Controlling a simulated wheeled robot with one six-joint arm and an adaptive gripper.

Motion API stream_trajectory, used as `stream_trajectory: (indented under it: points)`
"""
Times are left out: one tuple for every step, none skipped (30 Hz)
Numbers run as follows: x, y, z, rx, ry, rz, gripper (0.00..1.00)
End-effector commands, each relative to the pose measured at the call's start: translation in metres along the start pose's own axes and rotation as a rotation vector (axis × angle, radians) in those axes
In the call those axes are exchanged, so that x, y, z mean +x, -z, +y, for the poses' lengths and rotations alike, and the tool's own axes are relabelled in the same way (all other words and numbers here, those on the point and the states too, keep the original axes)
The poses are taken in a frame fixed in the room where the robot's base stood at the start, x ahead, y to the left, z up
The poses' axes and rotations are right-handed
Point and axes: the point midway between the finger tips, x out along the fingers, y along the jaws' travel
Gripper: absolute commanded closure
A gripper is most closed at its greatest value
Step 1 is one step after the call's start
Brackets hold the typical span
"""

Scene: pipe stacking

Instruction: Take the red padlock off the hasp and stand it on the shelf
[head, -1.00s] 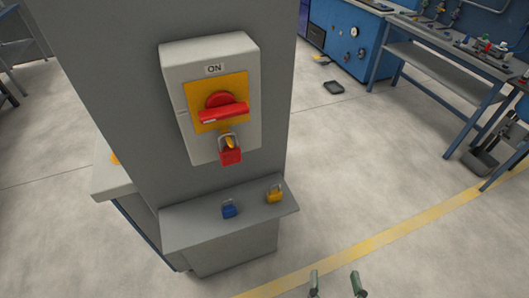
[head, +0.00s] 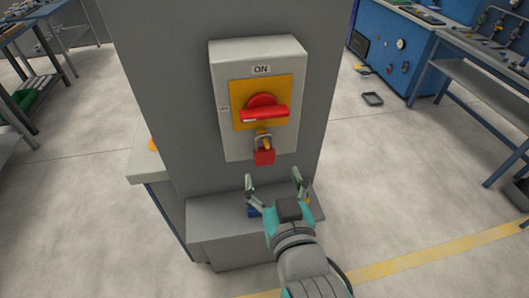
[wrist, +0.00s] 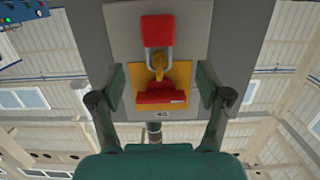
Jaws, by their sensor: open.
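The red padlock (head: 264,157) hangs by its shackle from the yellow hasp (head: 263,135), below the red switch handle on the grey box. In the wrist view, which is upside down, the red padlock (wrist: 158,31) is above the hasp and red handle. My gripper (head: 272,178) is open and empty, its fingers spread just below the padlock in the head view. In the wrist view my gripper (wrist: 162,86) frames the switch plate between its fingers, apart from the padlock. The grey shelf (head: 213,216) juts from the column below the box, partly hidden by my arm.
On the shelf, a blue padlock (head: 254,211) is mostly hidden behind my gripper. A yellow padlock barely shows by the right finger. The switch box (head: 230,146) stands out from the grey column (head: 165,90). Open floor lies to the right of the column.

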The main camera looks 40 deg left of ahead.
Motion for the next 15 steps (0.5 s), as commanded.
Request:
stream_trajectory:
  points:
    - [0.009, 0.000, 0.000, 0.000, 0.001, 0.000, 0.23]
    - [0.013, 0.000, 0.000, 0.000, 0.001, -0.001, 0.23]
    - [0.019, 0.000, 0.000, 0.000, 0.001, -0.001, 0.23]
    - [0.024, 0.000, 0.000, 0.000, 0.001, -0.001, 0.23]
    - [0.028, 0.000, 0.000, 0.000, 0.001, 0.000, 0.23]
    - [0.032, 0.000, 0.000, 0.000, 0.000, 0.000, 0.23]
    - [0.035, 0.000, 0.000, 0.000, 0.000, -0.001, 0.23]
    - [0.037, -0.001, 0.000, 0.000, 0.000, -0.001, 0.23]
    - [0.040, -0.001, 0.000, 0.000, 0.000, 0.000, 0.23]
    - [0.041, 0.000, 0.000, 0.000, 0.000, 0.000, 0.23]
    - [0.042, 0.000, 0.000, 0.000, 0.000, 0.000, 0.23]
    - [0.044, -0.001, 0.001, 0.000, -0.001, 0.000, 0.23]
    - [0.047, -0.001, 0.001, 0.000, -0.001, 0.000, 0.23]
    - [0.050, -0.001, 0.001, 0.000, -0.001, 0.000, 0.23]
    - [0.054, -0.001, 0.001, 0.000, -0.001, 0.001, 0.23]
